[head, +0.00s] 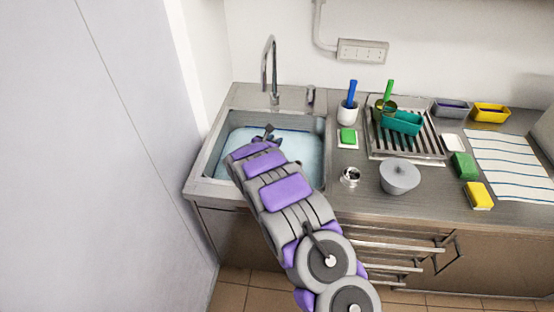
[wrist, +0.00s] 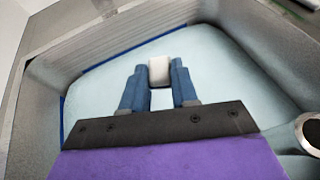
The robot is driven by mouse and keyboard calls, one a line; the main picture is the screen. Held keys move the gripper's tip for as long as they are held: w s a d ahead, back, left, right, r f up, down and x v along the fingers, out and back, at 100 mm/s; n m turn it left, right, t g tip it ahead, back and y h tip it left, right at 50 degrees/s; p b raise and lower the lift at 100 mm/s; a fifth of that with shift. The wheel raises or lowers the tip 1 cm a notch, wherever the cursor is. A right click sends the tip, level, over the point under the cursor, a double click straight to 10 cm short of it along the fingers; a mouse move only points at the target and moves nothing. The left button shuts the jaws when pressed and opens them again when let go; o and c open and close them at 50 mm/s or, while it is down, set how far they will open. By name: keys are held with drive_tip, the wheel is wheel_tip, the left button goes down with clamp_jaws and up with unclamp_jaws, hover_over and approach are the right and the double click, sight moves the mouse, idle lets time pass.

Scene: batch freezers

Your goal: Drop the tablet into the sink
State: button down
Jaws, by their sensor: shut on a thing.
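The sink (head: 213,160) is a steel basin at the left end of the counter, with pale blue water or lining inside. In the wrist view its steel wall (wrist: 40,115) surrounds the pale blue area. My gripper (wrist: 160,75) is over the basin, its two blue fingers shut on a small white block, which I take as the tablet (wrist: 159,70). In the head view my gripper (head: 268,132) shows over the sink, and the tablet is too small or hidden to make out. I cannot tell how high the tablet is above the blue surface.
A tall faucet (head: 270,70) stands behind the sink. A pale wall or panel (head: 90,160) stands at left.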

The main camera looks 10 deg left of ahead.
drive_tip(key=shift+a+f, duration=0.1)
drive_tip(key=shift+a, duration=0.4)
drive_tip(key=c, duration=1.3)
unclamp_jaws()
drive_tip(key=shift+a, duration=0.25)
drive_tip(key=shift+c, duration=0.2)
drive_tip(key=shift+o, duration=0.8)
drive_tip(key=shift+a+f, duration=0.1)
drive_tip(key=shift+a, duration=0.15)
drive_tip(key=shift+o, duration=2)
drive_tip(key=shift+d, duration=0.5)
drive_tip(key=p+v, duration=0.1)
drive_tip(key=v, duration=1.6)
drive_tip(key=shift+s+d, duration=0.15)
drive_tip(key=shift+s, duration=0.05)
drive_tip(key=shift+d, duration=0.15)
